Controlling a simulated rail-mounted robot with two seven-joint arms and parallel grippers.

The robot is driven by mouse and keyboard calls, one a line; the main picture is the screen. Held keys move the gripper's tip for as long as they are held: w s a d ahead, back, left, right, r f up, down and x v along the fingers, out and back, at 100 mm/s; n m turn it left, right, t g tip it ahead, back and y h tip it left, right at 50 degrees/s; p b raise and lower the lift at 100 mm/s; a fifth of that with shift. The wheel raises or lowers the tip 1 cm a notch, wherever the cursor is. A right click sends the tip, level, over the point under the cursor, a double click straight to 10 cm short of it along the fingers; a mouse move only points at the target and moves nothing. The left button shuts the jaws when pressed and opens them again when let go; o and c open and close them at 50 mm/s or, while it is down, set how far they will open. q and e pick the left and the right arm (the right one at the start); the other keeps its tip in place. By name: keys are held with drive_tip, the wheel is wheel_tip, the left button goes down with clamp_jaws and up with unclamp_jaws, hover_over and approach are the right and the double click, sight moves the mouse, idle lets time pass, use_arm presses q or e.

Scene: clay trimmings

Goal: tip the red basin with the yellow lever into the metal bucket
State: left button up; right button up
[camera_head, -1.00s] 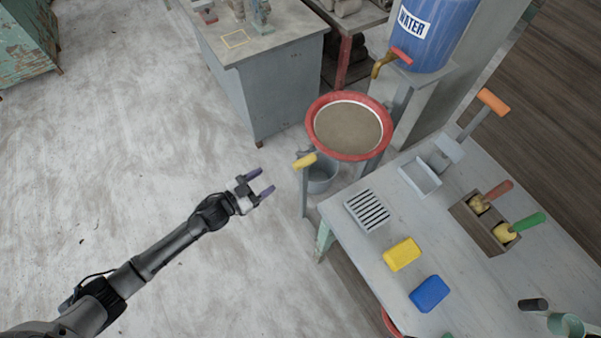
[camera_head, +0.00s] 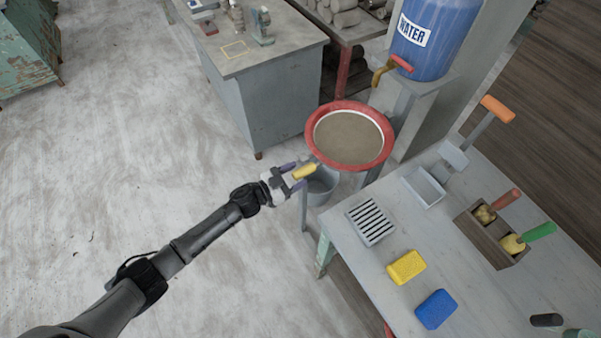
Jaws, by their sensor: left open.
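The red basin (camera_head: 386,150) sits level on its stand and holds a flat brownish-grey filling. The yellow lever (camera_head: 304,172) sticks out at the basin's lower left. The metal bucket (camera_head: 322,187) stands below the basin, partly hidden by the lever, the basin and my gripper. My left gripper (camera_head: 300,175) is open, with its purple fingers at the yellow lever, one on either side of it as seen from here. I cannot tell whether they touch it. My right gripper is not in view.
A worktable at right bears a slotted rack (camera_head: 370,222), a yellow sponge (camera_head: 406,267), a blue sponge (camera_head: 436,309), a grey tray (camera_head: 424,187) and a wooden tool box (camera_head: 484,238). A blue water barrel (camera_head: 432,38) stands behind the basin.

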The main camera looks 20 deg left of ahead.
use_arm(q)
drive_tip(key=shift+x, duration=1)
clamp_jaws()
